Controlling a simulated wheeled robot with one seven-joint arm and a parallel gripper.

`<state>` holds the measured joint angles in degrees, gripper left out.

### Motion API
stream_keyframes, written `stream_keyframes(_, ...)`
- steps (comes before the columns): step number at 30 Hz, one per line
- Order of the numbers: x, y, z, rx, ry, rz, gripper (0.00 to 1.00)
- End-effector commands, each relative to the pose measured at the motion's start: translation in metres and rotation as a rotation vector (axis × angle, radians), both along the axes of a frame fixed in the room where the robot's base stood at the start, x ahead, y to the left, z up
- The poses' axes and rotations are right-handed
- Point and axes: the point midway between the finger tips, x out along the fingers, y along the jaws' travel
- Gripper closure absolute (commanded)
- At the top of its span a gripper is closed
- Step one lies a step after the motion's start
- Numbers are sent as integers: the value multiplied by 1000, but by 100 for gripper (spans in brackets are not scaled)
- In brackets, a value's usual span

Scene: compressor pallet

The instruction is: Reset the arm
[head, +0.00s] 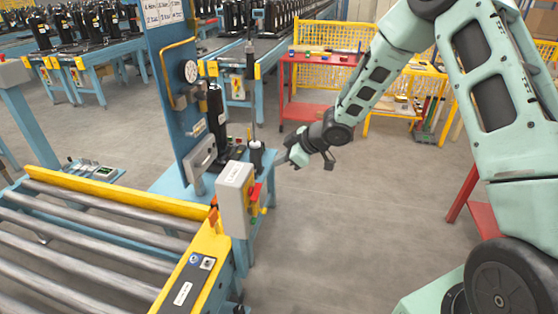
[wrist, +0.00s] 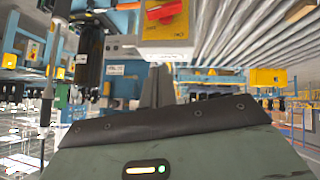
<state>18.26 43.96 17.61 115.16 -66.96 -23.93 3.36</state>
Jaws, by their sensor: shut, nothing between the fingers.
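My gripper (head: 297,156) hangs in the air in the head view, just right of the blue test station. It is shut and empty. In the wrist view its closed fingers (wrist: 158,88) stand up at the middle, above the dark edge of my wrist. My arm reaches in from the right side of the head view, bent at the elbow. A black compressor (head: 216,118) stands upright on the blue test station (head: 172,75); a black cylinder also shows in the wrist view (wrist: 90,55). My gripper is apart from it.
A grey control box (head: 235,200) with a red switch stands left of my gripper; the switch also shows in the wrist view (wrist: 165,10). A roller conveyor (head: 90,235) fills the lower left. A red workbench (head: 305,110) stands behind. The floor (head: 350,230) below my gripper is clear.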

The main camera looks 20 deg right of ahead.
Motion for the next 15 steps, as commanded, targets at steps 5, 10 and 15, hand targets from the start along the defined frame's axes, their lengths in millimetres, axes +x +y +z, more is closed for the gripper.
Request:
stream_keyframes(5, 0, 0, 0, 0, 0, 0, 100)
stream_keyframes(10, -2, 5, 4, -10, 4, -4, 100)
stream_keyframes(15, -30, 42, 36, -91, 70, -73, 100)
